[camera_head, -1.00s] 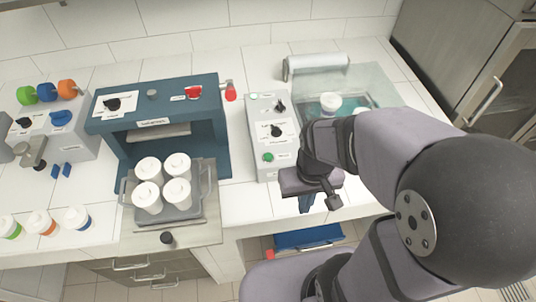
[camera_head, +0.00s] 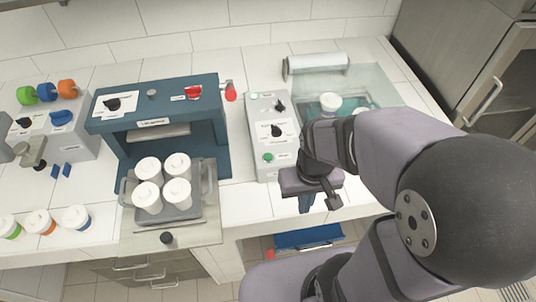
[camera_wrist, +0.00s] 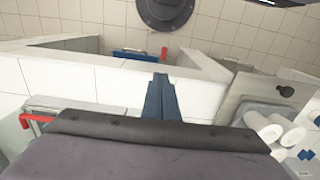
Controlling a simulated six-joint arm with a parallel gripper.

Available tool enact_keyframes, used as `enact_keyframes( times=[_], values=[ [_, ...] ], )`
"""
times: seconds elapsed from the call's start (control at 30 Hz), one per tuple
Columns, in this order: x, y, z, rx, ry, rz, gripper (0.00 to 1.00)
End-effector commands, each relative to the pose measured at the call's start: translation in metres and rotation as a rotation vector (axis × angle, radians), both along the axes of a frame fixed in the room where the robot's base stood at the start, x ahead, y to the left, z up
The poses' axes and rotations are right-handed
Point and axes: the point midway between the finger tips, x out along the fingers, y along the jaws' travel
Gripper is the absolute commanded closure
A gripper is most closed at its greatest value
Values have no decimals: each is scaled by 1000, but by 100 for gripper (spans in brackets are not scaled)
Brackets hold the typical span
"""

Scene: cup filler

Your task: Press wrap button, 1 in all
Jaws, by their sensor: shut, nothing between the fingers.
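The grey control box (camera_head: 269,135) of the wrapping unit stands on the counter right of the blue machine. Which one is the wrap button cannot be read. Beside the box, a white cup (camera_head: 330,102) stands in a teal, glassy bay; another is partly hidden by my arm. My gripper (camera_head: 306,204) is shut and empty, low at the counter's front edge, right of and in front of the box. Its blue fingers (camera_wrist: 160,98) point away in the wrist view.
A blue machine (camera_head: 218,130) with a grey tray of several white cups (camera_head: 178,192) stands left of the control box. A film roll (camera_head: 316,66) lies behind the bay.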

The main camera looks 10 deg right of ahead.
Motion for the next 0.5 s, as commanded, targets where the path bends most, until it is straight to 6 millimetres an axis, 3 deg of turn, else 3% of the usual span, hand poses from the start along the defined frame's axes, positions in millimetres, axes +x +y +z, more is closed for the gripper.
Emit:
enact_keyframes(
  times=[0.5],
  values=[
    [0,-4,4,0,3,-19,100]
  ],
)
